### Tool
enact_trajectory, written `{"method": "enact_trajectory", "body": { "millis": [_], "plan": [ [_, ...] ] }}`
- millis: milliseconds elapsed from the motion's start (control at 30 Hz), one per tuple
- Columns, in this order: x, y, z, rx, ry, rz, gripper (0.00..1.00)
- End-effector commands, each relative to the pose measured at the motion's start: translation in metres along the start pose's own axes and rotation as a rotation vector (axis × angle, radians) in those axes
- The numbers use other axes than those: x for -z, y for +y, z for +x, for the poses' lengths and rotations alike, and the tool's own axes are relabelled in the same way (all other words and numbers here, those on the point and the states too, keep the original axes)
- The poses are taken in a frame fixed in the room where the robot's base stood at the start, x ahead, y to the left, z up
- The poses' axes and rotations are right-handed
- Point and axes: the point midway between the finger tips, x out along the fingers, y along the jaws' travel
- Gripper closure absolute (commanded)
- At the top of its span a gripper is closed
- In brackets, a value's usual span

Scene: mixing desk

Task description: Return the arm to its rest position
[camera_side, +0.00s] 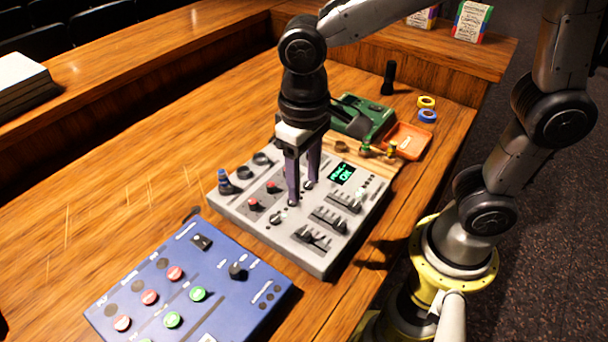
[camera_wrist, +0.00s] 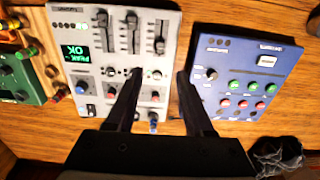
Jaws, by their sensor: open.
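My gripper (camera_side: 302,198) points down over the grey mixing console (camera_side: 316,258), its two dark fingers apart with nothing between them. The fingertips are close to the panel, near its small knobs; I cannot tell whether they touch it. In the wrist view the fingers (camera_wrist: 156,72) spread over the right edge of the console (camera_wrist: 92,14).
A blue panel (camera_side: 222,262) with red and green buttons lies at front left. A green device (camera_side: 375,108), an orange tray (camera_side: 408,138), tape rolls (camera_side: 427,102) and a black upright object (camera_side: 388,78) stand behind. Bare wood (camera_side: 110,165) lies to the left.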

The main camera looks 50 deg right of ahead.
Motion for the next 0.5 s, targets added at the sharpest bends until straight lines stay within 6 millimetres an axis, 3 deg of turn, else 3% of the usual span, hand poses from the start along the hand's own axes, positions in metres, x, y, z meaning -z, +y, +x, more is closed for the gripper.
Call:
{"method": "enact_trajectory", "body": {
  "millis": [267, 367, 500],
  "plan": [
    [0.003, 0.005, -0.002, 0.004, 0.008, 0.019, 0.47],
    [0.007, 0.023, -0.021, 0.032, 0.065, 0.081, 0.47],
    [-0.007, 0.067, -0.054, 0.073, 0.186, 0.189, 0.47]
  ]
}}
